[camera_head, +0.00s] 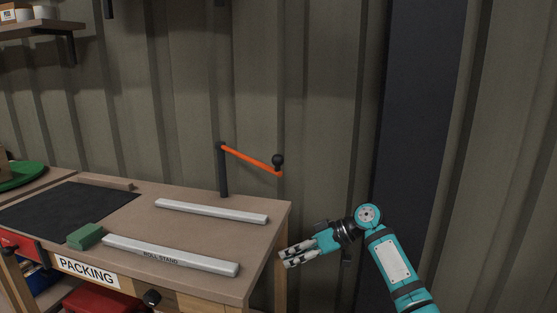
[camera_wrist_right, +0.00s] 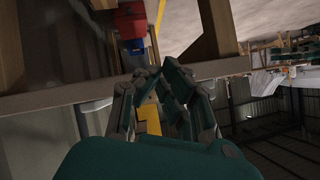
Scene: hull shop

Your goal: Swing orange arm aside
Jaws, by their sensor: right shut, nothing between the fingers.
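The orange arm (camera_head: 251,159) is a thin bar hinged on a dark upright post (camera_head: 224,171) at the back of the packing table. It reaches to the right, past the table's right edge, and has a black knob (camera_head: 278,160) at its free end. My right gripper (camera_head: 284,257) is to the right of the table's front right corner, lower than the arm and apart from it. It is shut and empty. In the right wrist view the fingers (camera_wrist_right: 158,85) show close together near a table edge. My left gripper is not in view.
The packing table (camera_head: 240,276) carries two pale rails, the rear one (camera_head: 211,211) and the front one (camera_head: 170,254) marked ROLL STAND. A green block (camera_head: 85,236) and a dark mat (camera_head: 68,205) lie at left. A ribbed wall (camera_head: 330,120) stands close behind.

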